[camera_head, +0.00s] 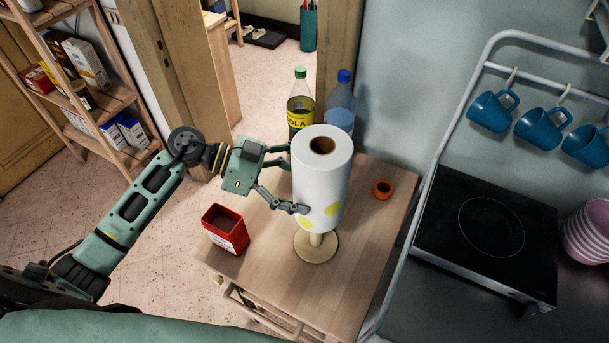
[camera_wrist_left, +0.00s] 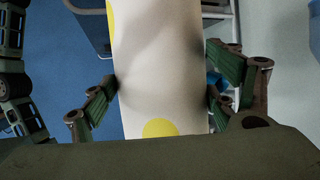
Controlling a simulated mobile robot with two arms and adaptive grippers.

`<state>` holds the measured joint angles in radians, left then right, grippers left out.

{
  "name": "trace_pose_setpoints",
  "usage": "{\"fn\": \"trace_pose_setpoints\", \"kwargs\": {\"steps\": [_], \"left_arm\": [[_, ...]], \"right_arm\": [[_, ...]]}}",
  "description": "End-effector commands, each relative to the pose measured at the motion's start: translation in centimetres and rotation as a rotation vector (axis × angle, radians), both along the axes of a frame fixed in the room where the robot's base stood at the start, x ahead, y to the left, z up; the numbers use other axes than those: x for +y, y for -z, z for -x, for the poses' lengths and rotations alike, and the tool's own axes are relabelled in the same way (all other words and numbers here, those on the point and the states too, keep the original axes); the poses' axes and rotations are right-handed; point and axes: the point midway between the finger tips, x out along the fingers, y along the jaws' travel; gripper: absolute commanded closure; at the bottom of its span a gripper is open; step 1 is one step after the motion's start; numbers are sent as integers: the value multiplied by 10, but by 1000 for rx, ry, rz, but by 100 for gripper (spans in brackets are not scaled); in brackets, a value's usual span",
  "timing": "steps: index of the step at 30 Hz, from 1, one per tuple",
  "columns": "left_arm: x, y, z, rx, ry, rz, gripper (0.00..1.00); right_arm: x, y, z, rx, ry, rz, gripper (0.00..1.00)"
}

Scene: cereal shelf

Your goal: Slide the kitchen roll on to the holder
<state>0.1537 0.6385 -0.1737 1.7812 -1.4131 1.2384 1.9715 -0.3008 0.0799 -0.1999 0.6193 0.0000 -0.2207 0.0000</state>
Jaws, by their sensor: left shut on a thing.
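The white kitchen roll (camera_head: 320,175) with yellow spots is upright above the small table. My left gripper (camera_head: 300,180) is shut on it from the left side. In the left wrist view the roll (camera_wrist_left: 160,70) fills the middle between the two fingers of the gripper (camera_wrist_left: 165,85). The wooden holder (camera_head: 316,246) stands on the table directly below the roll. Its round base and a short piece of its post show under the roll. The top of the post is hidden, and the roll's core looks dark from above. My right gripper is not in view.
A red open box (camera_head: 226,229) stands at the table's (camera_head: 350,285) left edge. An orange ring-like thing (camera_head: 382,189) lies right of the roll. A cola bottle (camera_head: 300,103) and a blue-capped bottle (camera_head: 340,105) stand behind. A black hob (camera_head: 485,235) is at right.

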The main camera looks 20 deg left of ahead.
Motion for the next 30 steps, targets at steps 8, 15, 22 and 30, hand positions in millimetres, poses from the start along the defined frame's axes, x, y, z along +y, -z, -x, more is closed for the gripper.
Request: {"fn": "trace_pose_setpoints", "kwargs": {"steps": [8,15,22,30], "left_arm": [[0,22,-1,-2,-3,3,52],[0,42,-1,-3,-1,1,52],[0,55,-1,-1,-2,2,52],[0,58,-1,-2,-1,2,52]], "right_arm": [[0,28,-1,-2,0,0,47],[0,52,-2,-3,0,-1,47],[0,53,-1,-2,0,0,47],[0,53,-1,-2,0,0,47]]}}
